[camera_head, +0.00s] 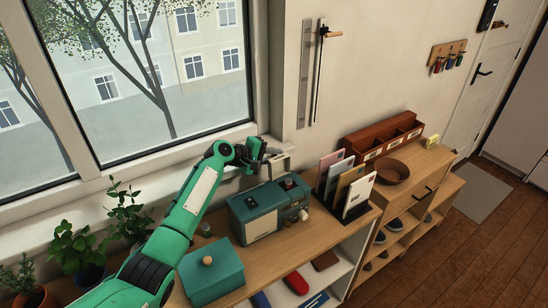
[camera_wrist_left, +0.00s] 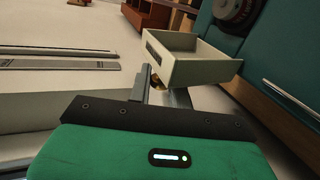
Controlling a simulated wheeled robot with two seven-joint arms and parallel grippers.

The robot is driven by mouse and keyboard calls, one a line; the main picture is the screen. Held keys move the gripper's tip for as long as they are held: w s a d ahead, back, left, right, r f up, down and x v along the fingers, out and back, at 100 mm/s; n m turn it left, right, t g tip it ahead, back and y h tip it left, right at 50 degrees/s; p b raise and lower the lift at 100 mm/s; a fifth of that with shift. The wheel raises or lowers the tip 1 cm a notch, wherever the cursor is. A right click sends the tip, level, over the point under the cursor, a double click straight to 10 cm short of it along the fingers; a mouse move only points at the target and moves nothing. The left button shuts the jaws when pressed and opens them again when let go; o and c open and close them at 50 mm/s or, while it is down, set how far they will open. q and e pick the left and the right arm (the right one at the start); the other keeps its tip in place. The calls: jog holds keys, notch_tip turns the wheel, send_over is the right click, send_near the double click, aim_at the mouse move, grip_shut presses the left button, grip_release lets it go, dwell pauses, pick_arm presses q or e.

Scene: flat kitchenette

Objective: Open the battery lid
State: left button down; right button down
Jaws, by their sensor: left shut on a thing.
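A teal radio-like device (camera_head: 267,211) with a cream front panel stands on the wooden shelf top below the window. Behind it, on the window side, a cream tray-like battery lid (camera_head: 281,163) stands out from it. In the left wrist view this lid (camera_wrist_left: 188,70) is a shallow open box beside the teal body (camera_wrist_left: 262,62). My left gripper (camera_head: 267,153) reaches behind the device. In the wrist view its fingers (camera_wrist_left: 157,86) are shut around a small brass-coloured knob on the lid's outer face, partly hidden by the fingers. My right gripper is not in view.
A teal box with a round wooden knob (camera_head: 212,275) stands in front, left of the device. A letter rack (camera_head: 357,208) stands close to its right. Potted plants (camera_head: 77,250) line the left, and the window wall is close behind.

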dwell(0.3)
pick_arm(q)
jog(key=c, duration=1.4)
grip_release()
jog(key=shift+f, duration=0.1)
jog(key=shift+a, duration=0.15)
jog(key=shift+s+a, duration=0.15)
jog(key=shift+a, duration=0.05)
jog(key=b+v, duration=0.3)
jog(key=v, duration=1)
